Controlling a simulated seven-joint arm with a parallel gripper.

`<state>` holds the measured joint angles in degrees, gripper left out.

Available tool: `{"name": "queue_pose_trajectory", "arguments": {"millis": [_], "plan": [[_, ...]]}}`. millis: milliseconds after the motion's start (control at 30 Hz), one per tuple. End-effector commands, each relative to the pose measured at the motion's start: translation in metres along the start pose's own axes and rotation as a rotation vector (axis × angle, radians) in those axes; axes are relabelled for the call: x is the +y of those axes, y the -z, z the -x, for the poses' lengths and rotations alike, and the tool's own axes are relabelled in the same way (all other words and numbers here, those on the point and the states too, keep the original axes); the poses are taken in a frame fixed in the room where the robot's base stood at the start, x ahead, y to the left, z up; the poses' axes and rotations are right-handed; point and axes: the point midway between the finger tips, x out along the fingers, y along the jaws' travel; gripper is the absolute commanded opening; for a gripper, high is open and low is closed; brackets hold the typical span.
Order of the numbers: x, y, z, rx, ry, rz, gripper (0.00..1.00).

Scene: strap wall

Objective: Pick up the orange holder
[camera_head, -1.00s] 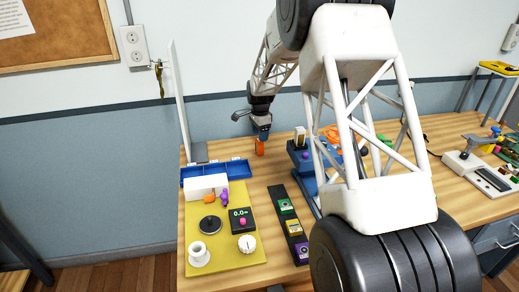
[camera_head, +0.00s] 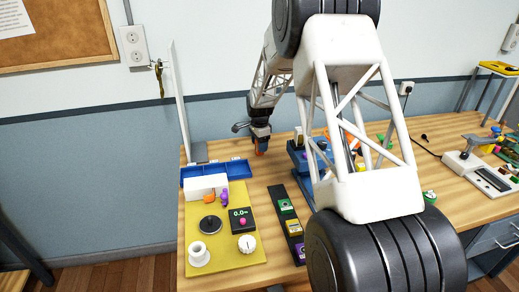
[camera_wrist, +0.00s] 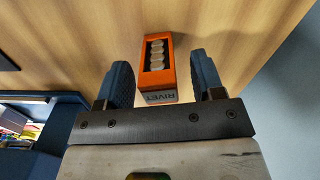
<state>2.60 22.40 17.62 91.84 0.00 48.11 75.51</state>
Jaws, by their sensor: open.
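The orange holder (camera_wrist: 145,78) is an open-topped box with a row of several grey round pieces inside and a pale label reading "RIVET". In the wrist view it lies between and partly ahead of the two blue-padded fingers of my gripper (camera_wrist: 162,82). The fingers are spread, with a gap on each side of the holder. In the head view only a small orange part of the holder (camera_head: 261,152) shows below my gripper (camera_head: 260,143), at the back of the wooden bench. The rest is hidden by the gripper.
A blue tray (camera_head: 187,174) and a white block (camera_head: 206,183) stand to the left, by a yellow mat (camera_head: 213,263) with a scale reading 0.0. A dark strip (camera_head: 297,248) with coloured labels and a blue device (camera_head: 298,158) are to the right. A white upright panel stands behind left.

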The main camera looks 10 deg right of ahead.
Motion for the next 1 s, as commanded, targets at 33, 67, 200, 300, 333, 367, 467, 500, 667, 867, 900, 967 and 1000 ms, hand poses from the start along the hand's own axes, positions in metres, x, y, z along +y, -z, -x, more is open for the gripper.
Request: {"name": "queue_pose_trajectory", "arguments": {"millis": [33,67,200,300,333,367,467,500,667,867,900,967,1000], "plan": [[0.000,0.000,-0.006,0.000,-0.002,0.000,0.62],[0.000,0.000,-0.009,0.000,-0.002,0.000,0.62],[0.000,0.000,-0.018,0.000,-0.001,0.000,0.62],[0.000,0.000,-0.020,0.000,0.000,0.000,0.62],[0.000,0.000,-0.020,0.000,0.000,0.000,0.62],[0.000,0.000,-0.020,0.000,0.000,0.000,0.62],[0.000,0.000,-0.020,0.000,0.000,0.000,0.62],[0.000,0.000,-0.020,0.000,0.000,0.000,0.62],[0.000,0.000,-0.020,0.000,0.000,0.000,0.62],[0.000,0.000,-0.019,0.000,-0.001,0.000,0.51],[0.000,0.000,-0.019,0.000,0.000,0.000,0.45],[0.000,0.000,-0.019,0.000,-0.001,0.000,0.36],[0.000,0.000,-0.019,0.000,-0.001,0.000,0.30]]}}
